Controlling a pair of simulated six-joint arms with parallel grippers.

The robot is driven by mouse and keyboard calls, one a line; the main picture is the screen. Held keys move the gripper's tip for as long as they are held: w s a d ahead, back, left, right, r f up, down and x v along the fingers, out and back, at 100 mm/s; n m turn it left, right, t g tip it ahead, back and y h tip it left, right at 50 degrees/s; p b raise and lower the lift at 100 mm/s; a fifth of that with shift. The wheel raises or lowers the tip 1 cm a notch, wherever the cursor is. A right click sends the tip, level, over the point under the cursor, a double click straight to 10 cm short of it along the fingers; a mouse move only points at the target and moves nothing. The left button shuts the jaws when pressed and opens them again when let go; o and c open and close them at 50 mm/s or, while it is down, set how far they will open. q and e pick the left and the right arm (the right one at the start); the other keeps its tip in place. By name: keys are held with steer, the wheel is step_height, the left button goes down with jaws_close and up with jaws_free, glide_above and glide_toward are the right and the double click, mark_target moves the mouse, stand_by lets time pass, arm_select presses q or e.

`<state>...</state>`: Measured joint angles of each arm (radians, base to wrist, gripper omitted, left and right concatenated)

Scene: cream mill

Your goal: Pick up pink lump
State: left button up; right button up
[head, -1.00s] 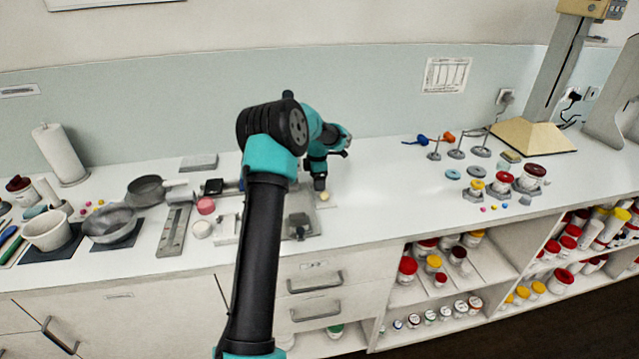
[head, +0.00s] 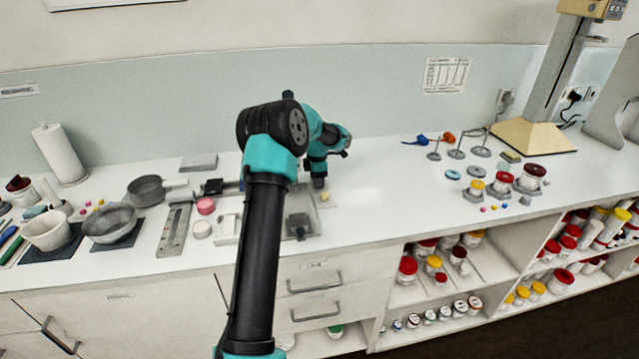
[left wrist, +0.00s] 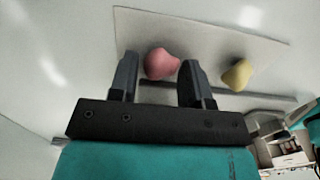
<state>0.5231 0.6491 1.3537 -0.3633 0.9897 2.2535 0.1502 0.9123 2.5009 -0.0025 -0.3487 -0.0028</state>
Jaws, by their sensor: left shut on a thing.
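The pink lump (left wrist: 161,64) is a small rounded piece in the left wrist view, between the two fingertips of my left gripper (left wrist: 158,74). The gripper is shut on it. Beside it to the right, a yellow lump (left wrist: 237,75) lies apart on a pale flat sheet (left wrist: 205,36). In the head view my left gripper (head: 318,184) points down at the worktop, and the pink lump is hidden behind it. The yellow lump (head: 324,196) shows just beside the fingers. My right gripper is not in view.
Jars with red and yellow lids (head: 502,182) stand at the right. The worktop (head: 385,200) between is clear.

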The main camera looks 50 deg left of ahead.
arm_select(q)
step_height(320, 180, up, 10)
stand_by(0.8)
stand_by(0.5)
